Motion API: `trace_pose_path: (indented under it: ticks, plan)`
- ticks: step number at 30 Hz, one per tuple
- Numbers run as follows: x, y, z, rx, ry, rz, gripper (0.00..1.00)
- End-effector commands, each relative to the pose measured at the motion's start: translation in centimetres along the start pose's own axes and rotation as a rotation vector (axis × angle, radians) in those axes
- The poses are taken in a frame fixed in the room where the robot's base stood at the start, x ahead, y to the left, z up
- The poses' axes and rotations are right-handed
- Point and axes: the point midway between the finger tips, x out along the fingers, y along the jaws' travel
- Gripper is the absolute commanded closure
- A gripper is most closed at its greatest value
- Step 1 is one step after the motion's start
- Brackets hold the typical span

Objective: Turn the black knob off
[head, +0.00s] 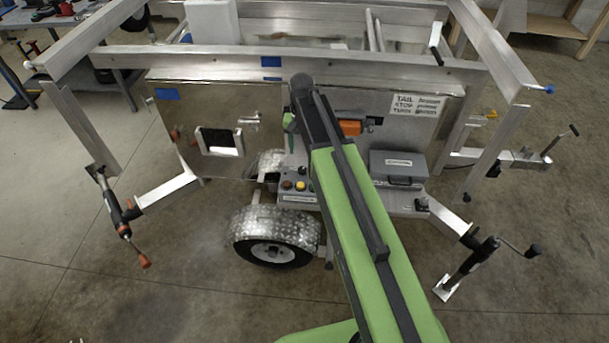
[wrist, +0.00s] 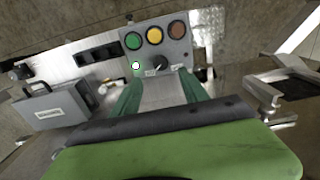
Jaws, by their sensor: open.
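The black knob (wrist: 157,64) sits on the front of a grey control box (wrist: 172,52) in the wrist view. The way the knob points is too small to tell. My gripper (wrist: 158,80) is open, its green fingers apart below the knob in the picture, with nothing between them. I cannot tell whether they touch the box. In the head view the control box (head: 294,197) stands above the wheel; the knob is not clear there, and my arm hides most of the gripper.
A grey case (head: 398,165) stands right of my arm on the trailer. A wheel with a metal fender (head: 276,222) is below the control box. Jack stands (head: 120,215) flank the trailer, and frame beams cross above.

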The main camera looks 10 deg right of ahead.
Motion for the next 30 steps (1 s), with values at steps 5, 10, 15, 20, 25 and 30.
trace_pose_path:
  ticks: [5, 10, 15, 20, 25, 30]
  plan:
    - [4.9, 0.0, 0.0, -0.001, 0.000, 0.000, 0.48]
    - [8.3, 0.0, 0.0, -0.001, 0.000, 0.000, 0.48]
    - [9.9, -0.1, 0.0, -0.001, 0.000, 0.000, 0.48]
    - [9.8, -0.1, 0.0, -0.001, 0.000, 0.000, 0.48]
    - [9.7, -0.1, 0.0, -0.002, 0.000, 0.000, 0.54]
    - [9.7, -0.1, 0.0, -0.002, 0.000, 0.000, 0.77]
